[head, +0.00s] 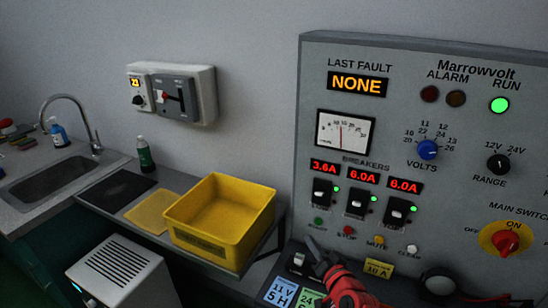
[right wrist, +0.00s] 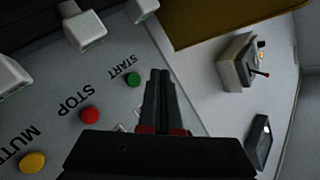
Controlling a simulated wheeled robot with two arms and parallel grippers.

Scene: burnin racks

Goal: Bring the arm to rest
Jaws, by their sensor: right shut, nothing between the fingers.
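My right gripper (head: 318,254) shows at the bottom of the head view, a red and dark arm end in front of the lower left part of the grey Marrowvolt panel (head: 455,145). Its dark fingers are together and empty. In the right wrist view the shut fingers (right wrist: 159,82) point past the green START button (right wrist: 133,79), with the red STOP button (right wrist: 90,115) and the yellow MUTE button (right wrist: 33,161) to the left. I cannot tell whether the fingertips touch the panel. My left gripper is not in view.
A yellow bin (head: 205,237) stands on the counter left of the panel. A white box (head: 122,275) is below it at the front. A sink (head: 62,181) and bottles are farther left. A wall switch box (head: 195,95) hangs behind. Cards and a black round part lie below the panel.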

